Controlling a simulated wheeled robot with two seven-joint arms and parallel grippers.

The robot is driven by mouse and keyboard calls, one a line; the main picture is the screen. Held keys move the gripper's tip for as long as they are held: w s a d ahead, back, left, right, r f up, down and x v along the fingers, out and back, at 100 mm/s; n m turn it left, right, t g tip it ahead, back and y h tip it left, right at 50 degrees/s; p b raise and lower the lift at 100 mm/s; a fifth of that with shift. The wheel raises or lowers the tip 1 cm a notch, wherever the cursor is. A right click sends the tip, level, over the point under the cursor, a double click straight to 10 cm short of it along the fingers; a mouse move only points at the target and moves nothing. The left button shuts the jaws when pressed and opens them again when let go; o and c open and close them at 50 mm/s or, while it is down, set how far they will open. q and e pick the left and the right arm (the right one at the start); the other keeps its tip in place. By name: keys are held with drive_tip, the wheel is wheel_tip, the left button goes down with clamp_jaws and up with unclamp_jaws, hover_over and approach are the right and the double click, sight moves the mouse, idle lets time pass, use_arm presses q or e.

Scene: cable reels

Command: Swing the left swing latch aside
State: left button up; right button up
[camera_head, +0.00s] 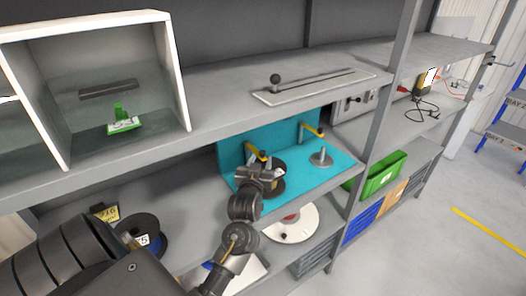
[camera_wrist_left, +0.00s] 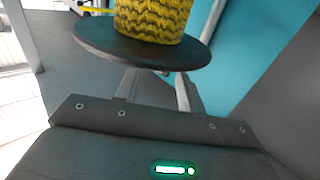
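The left swing latch (camera_head: 257,154) is a yellow bar near the back of the teal fixture (camera_head: 228,152), above a dark reel (camera_head: 278,184). My left gripper (camera_head: 260,165) is at this latch, in front of the reel; whether it touches the latch cannot be told. In the left wrist view its two grey fingers (camera_wrist_left: 155,90) stand apart, with nothing visible between them. Their tips are hidden behind a dark reel flange (camera_wrist_left: 140,50) carrying yellow cable (camera_wrist_left: 152,18). The right swing latch (camera_head: 311,130) is yellow too and stands above an empty grey spindle (camera_head: 321,158). My right gripper is not in view.
The upper shelf's edge (camera_head: 210,125) runs close above the fixture. A white disc (camera_head: 292,225) lies in front of it. Another reel (camera_head: 140,232) stands left on the lower shelf. A green bin (camera_head: 382,176) is to the right. The upper shelf holds a slotted plate (camera_head: 315,87).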

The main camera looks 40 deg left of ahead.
sight(262, 155)
use_arm(q)
drive_tip(key=shift+p+x, duration=0.45)
drive_tip(key=shift+x, duration=1.8)
clamp_jaws()
